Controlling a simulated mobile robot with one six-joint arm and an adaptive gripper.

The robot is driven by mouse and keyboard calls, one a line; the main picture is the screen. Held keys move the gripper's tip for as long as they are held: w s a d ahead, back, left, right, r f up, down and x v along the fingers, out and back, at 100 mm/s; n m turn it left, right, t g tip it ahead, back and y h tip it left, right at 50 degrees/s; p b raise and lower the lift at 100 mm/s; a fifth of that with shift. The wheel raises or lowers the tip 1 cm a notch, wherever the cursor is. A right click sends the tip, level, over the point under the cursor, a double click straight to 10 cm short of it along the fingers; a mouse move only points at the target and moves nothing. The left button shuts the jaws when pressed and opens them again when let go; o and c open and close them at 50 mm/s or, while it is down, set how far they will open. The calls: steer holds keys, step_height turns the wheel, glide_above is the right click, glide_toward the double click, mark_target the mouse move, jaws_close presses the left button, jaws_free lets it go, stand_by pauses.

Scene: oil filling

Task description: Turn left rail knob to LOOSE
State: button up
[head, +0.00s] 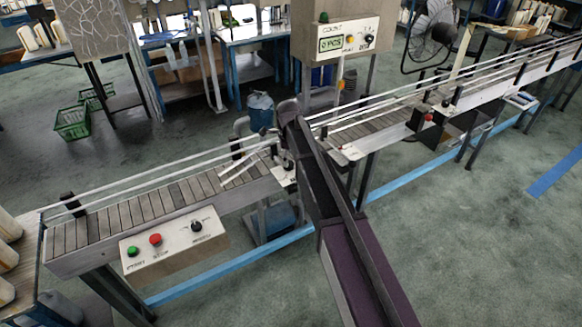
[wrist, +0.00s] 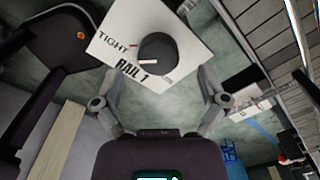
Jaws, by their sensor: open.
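In the wrist view the rail knob (wrist: 158,53) is a dark round knob with a pale pointer line, on a white plate (wrist: 190,28) marked "TIGHT" and "RAIL 1". The pointer lies toward the left side of the knob, near the TIGHT side. No LOOSE label is readable. My gripper (wrist: 160,76) is open, with one finger on each side below the knob. I see no clear contact between the fingers and the knob. In the head view my arm hides most of the knob area.
A roller conveyor (head: 120,213) with white rails runs left, and another section (head: 375,118) runs right. A panel with green and red buttons (head: 173,240) hangs on the left section's front. A counter box (head: 345,40) stands behind. Open floor lies at the front right.

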steer(key=shift+f+b, duration=0.85)
steer(key=shift+f, duration=0.25)
